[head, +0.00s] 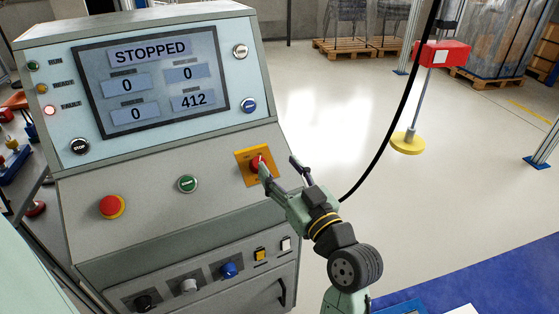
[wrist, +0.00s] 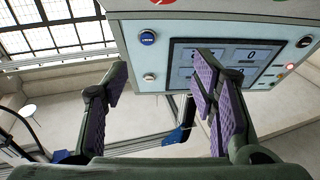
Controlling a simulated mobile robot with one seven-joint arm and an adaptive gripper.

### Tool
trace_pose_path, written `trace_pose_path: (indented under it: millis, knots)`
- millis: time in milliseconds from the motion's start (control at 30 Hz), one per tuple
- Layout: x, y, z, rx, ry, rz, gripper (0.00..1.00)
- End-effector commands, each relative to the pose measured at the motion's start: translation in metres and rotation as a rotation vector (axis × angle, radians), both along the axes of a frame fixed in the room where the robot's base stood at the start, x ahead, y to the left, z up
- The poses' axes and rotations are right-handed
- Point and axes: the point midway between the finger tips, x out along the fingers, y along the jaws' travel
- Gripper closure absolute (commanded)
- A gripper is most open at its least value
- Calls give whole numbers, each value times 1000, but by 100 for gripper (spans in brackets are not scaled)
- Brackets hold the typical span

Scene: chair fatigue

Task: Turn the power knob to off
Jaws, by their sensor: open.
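The power knob (head: 256,161) is red and sits on an orange square plate (head: 243,168) at the right of the console's sloped panel. My gripper (head: 278,164) is open at the plate's right side. Its left fingertip overlaps the knob and plate in the head view; I cannot tell whether it touches. Its right finger is clear of the plate. In the wrist view, my gripper (wrist: 160,78) shows two spread fingers with purple pads and nothing between them. A red part shows at that view's top edge, too cropped to identify. The knob's setting is too small to read.
The console's screen (head: 148,87) reads STOPPED. A green button (head: 187,184) and a red mushroom button (head: 112,206) lie left of the plate. A blue button (head: 249,105) is above it. A black cable (head: 399,120) hangs to the right; open floor lies beyond.

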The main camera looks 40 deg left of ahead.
Motion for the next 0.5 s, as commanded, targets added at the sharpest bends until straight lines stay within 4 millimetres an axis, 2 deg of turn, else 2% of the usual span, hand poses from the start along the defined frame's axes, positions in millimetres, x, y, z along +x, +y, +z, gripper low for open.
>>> trace_pose_path:
  millis: [33,100,200,333,500]
  knots:
    - [0,-12,-20,-35,40,9,47]
    - [-3,-20,-38,-70,70,31,47]
    - [-6,-23,-48,-90,87,48,47]
    - [-2,-11,-47,-93,90,55,47]
    - [10,19,-45,-92,90,56,47]
